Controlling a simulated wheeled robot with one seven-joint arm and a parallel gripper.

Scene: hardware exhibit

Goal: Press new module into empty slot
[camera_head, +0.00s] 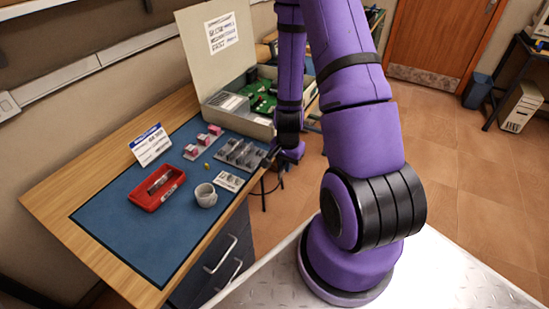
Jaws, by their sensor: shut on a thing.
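An open beige equipment case (241,118) stands at the back of the bench, with its lid (193,52) raised. A green circuit board (262,97) shows inside it. The empty slot cannot be made out, as my arm covers the case's right part. My gripper (273,158) is low at the bench's right edge, just right of a grey rack (236,153) of dark parts. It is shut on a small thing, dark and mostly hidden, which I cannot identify. The new module cannot be told apart for certain.
A blue mat (128,218) covers the wooden bench. The mat's front is clear.

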